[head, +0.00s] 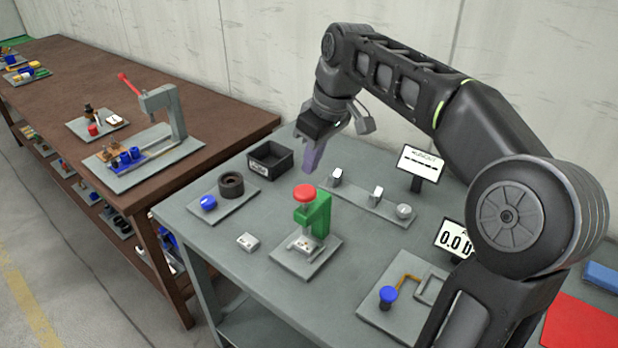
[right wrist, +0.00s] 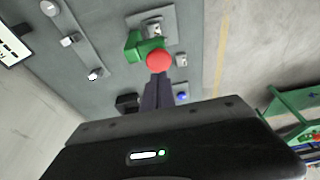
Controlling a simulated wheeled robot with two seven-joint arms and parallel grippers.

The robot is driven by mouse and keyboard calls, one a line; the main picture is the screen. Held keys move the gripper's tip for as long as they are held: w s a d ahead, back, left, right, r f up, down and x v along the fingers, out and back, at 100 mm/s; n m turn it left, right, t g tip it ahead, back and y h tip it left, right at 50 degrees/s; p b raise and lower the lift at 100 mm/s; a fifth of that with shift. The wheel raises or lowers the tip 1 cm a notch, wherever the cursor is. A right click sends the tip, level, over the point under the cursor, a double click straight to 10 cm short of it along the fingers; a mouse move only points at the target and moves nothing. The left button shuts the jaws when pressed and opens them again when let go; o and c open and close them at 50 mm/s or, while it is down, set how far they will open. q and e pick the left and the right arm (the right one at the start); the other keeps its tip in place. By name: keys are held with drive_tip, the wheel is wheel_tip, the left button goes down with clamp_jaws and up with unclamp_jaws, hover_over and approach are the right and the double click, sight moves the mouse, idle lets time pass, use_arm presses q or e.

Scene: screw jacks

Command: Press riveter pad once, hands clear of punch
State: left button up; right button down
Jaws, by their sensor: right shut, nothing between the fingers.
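The riveter is a green C-shaped frame (head: 318,214) on a grey base plate (head: 290,262), with a red round pad (head: 304,193) on top. The punch area lies under the pad, above the plate. My right gripper (head: 312,160) is shut and empty, pointing down above and behind the red pad, apart from it in the head view. In the right wrist view the closed fingers (right wrist: 157,88) point toward the red pad (right wrist: 159,60), which overlaps the green frame (right wrist: 138,46); the gap cannot be judged there. My left gripper is not in view.
On the grey table stand a black bin (head: 270,160), a plate with a blue knob and dark ring (head: 226,205), a small white block (head: 248,241), a rail with fixtures (head: 362,203) and a sign (head: 422,162). A blue-knobbed fixture (head: 388,297) is at front right. A brown bench (head: 70,70) stands left.

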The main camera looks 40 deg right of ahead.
drive_tip(key=p+v, duration=0.1)
drive_tip(key=v, duration=0.3)
drive_tip(key=shift+s+r, duration=0.15)
drive_tip(key=shift+r, duration=0.15)
